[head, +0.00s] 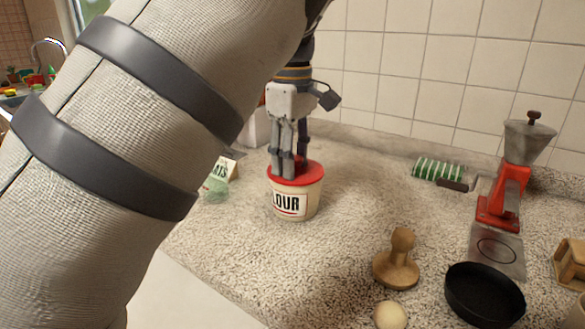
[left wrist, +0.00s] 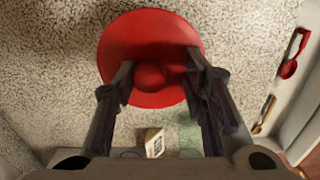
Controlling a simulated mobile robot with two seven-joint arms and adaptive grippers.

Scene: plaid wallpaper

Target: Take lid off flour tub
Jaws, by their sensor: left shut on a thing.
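The flour tub (head: 296,203) is cream with a black-lettered label and stands upright on the speckled counter, left of the middle in the head view. Its red lid (head: 312,174) sits on top of the tub. My left gripper (head: 288,172) points down onto the lid from above. In the left wrist view the round red lid (left wrist: 150,32) has a knob (left wrist: 150,76) at its centre, and the two fingers (left wrist: 158,78) are on either side of it, shut on the lid's knob. The tub body is hidden below the lid there. My right gripper is not in view.
A small carton (head: 229,166) and a green translucent item (head: 214,188) stand left of the tub. A wooden press (head: 398,262), a black pan (head: 484,294), a red grinder (head: 508,190) and a green striped item (head: 438,169) are to the right. Counter between is clear.

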